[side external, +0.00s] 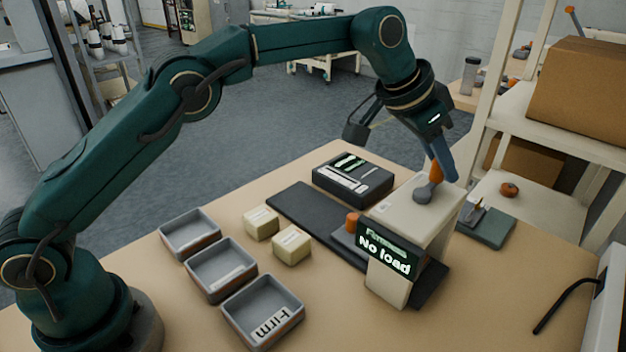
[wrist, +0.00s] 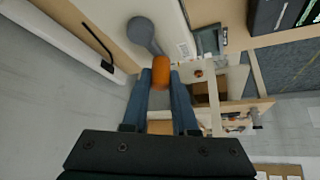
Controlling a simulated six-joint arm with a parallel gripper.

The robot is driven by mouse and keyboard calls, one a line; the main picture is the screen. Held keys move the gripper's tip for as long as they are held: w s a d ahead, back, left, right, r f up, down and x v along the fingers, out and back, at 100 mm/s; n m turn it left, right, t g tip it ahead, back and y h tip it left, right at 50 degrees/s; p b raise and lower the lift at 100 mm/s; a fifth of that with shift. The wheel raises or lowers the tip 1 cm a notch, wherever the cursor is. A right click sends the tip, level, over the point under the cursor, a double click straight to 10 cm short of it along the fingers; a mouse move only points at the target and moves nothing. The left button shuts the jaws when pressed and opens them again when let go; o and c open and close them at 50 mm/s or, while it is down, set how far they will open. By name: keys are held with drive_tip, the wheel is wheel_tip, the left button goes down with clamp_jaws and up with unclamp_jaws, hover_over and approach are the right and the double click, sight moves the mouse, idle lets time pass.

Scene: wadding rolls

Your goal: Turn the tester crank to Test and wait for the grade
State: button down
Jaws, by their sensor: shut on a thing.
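The tester (side external: 405,240) is a cream housing standing on the dark mat, with a front display that reads "Firmness" faintly above "No load". Its crank (side external: 424,193) is a grey hub and arm on top with an orange knob. My gripper (side external: 438,172) is above the tester, shut on the orange crank knob. In the wrist view the grey crank arm (wrist: 143,32) runs up from the orange knob (wrist: 161,72), which sits between the blue fingertips of my gripper (wrist: 160,82). An orange piece (side external: 353,222) shows beside the display, partly hidden by it.
Two cream blocks (side external: 291,244) lie left of the tester. Three grey trays (side external: 222,270) stand in a row, the nearest labelled "Firm". A black device (side external: 352,180) with a lit screen is behind the dark mat (side external: 305,210). A shelf with a cardboard box (side external: 580,95) stands right.

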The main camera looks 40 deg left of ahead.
drive_tip(key=shift+d, duration=0.1)
drive_tip(key=shift+s+d, duration=0.2)
drive_tip(key=shift+d, duration=0.4)
drive_tip(key=shift+s+d, duration=0.2)
drive_tip(key=shift+d, duration=0.4)
drive_tip(key=shift+s+d, duration=0.8)
drive_tip(key=shift+s, duration=0.3)
drive_tip(key=shift+s, duration=0.45)
drive_tip(key=shift+s+f, duration=0.1)
drive_tip(key=shift+s, duration=0.8)
